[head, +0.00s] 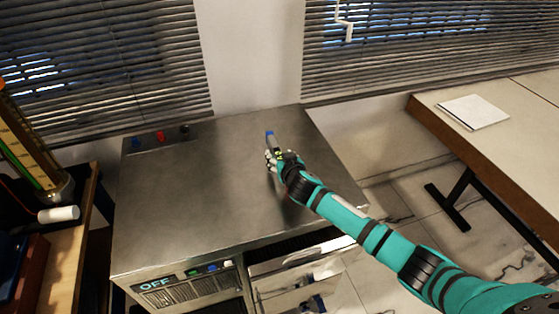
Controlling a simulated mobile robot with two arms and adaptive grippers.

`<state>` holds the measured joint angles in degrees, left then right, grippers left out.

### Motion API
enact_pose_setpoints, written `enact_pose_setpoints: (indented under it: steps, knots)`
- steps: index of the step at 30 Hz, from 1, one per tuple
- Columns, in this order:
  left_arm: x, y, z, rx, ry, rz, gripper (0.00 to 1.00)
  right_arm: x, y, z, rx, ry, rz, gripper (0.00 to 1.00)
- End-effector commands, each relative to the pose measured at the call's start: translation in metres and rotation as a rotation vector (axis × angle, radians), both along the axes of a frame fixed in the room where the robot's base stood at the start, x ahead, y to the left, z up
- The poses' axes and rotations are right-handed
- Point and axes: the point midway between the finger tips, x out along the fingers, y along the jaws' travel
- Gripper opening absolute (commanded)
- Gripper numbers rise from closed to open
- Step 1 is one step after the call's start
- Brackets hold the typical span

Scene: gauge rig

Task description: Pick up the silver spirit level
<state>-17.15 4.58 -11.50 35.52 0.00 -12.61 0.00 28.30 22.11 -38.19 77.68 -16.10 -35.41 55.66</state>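A slim silver-grey bar with a blue end (270,138), which looks like the spirit level, is at the right part of the steel cabinet top (190,205). My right gripper (277,157) is at the near end of this bar, with fingers close around it. The fingers hide the near part of the bar. The picture is too small to tell if they are shut on it, or if the bar touches the top. My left gripper is not in view.
Red, blue and dark knobs (160,135) stand at the cabinet's back left. An open drawer (305,265) juts out below the front edge. A table with white paper (474,112) is at right, a wooden shelf (68,250) at left. The cabinet's middle is clear.

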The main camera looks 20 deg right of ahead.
Motion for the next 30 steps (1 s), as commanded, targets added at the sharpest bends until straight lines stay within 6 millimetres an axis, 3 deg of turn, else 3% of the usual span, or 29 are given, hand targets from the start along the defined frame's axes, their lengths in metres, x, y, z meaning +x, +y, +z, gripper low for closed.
enact_pose_setpoints:
  steps: [2, 11, 23, 30]
  knots:
    - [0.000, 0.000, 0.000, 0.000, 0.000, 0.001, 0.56, 0.000, 0.000, 0.000, 0.000, 0.000, 0.000, 0.40]
    - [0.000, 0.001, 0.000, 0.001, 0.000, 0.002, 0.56, 0.000, 0.000, 0.000, 0.000, 0.001, 0.000, 0.00]
    - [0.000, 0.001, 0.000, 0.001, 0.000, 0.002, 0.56, 0.000, 0.000, 0.002, 0.000, -0.002, 0.000, 0.00]
    - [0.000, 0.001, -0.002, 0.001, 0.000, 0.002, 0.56, 0.001, 0.000, 0.017, 0.001, -0.005, 0.001, 0.00]
